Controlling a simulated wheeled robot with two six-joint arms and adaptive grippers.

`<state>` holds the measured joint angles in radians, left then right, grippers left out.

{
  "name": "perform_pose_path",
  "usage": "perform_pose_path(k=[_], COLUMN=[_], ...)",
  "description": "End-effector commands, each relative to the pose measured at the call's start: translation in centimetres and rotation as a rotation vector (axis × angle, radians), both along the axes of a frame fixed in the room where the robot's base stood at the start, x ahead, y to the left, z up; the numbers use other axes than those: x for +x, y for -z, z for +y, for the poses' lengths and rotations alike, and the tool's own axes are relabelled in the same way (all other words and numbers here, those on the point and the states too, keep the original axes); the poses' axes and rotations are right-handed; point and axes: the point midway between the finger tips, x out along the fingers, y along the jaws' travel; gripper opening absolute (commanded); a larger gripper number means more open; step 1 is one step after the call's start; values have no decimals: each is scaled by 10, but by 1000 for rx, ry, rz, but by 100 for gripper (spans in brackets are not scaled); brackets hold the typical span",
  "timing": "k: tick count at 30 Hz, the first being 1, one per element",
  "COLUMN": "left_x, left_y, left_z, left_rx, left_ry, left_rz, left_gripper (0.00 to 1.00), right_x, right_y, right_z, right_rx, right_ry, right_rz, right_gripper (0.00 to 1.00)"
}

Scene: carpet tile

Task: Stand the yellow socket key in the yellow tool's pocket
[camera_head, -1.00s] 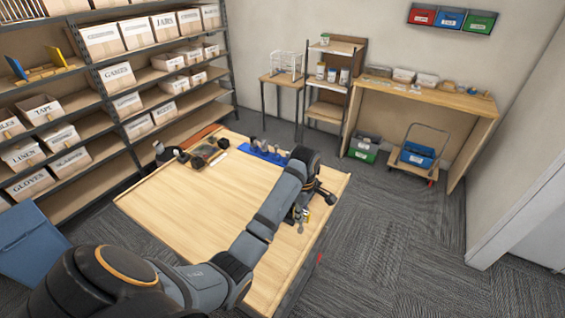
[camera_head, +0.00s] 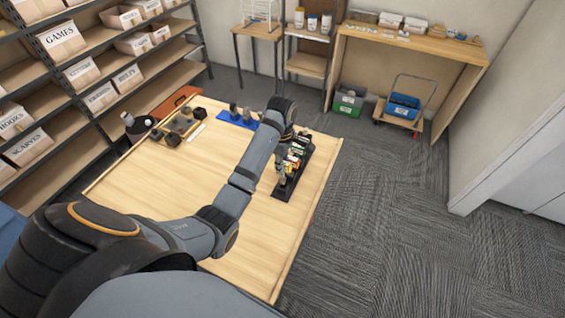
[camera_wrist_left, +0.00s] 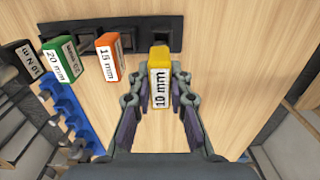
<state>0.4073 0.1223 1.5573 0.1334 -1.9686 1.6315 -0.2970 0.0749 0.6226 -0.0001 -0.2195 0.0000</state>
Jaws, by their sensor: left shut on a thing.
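The yellow socket key (camera_wrist_left: 159,75), labelled 10 mm, is between the fingers of my left gripper (camera_wrist_left: 160,97), which is shut on it. In the head view this gripper (camera_head: 283,169) hangs beside the black rack (camera_head: 265,203), partly hidden by small parts. The rack (camera_wrist_left: 172,31) crosses the top of the wrist view, with dark square pockets. A green 20 mm tool (camera_wrist_left: 61,60) and an orange 15 mm tool (camera_wrist_left: 108,55) stand at it. The yellow key's head is just short of the rack's right end in that view; its lower end is hidden. My right gripper is out of view.
A blue holder (camera_head: 237,118) stands on the table's far side, with a tray of dark parts (camera_head: 180,125) to its left. The wooden table top (camera_head: 180,185) is clear in the middle. Shelves of boxes stand left; carpet is free to the right.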

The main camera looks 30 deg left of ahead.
Motion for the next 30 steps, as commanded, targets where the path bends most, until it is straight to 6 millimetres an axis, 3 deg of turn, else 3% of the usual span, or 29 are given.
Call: perform_pose_path(k=[4,15,30], left_x=[0,0,0], left_y=[10,31,46], left_z=[-1,-1,-1], left_rx=[-1,-1,-1], left_ry=[1,1,0], left_rz=[2,0,-1], left_gripper=[0,0,0], right_x=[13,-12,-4], right_y=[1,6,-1], right_z=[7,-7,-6], right_rx=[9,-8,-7], right_ry=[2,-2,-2], right_rz=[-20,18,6], right_gripper=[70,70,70])
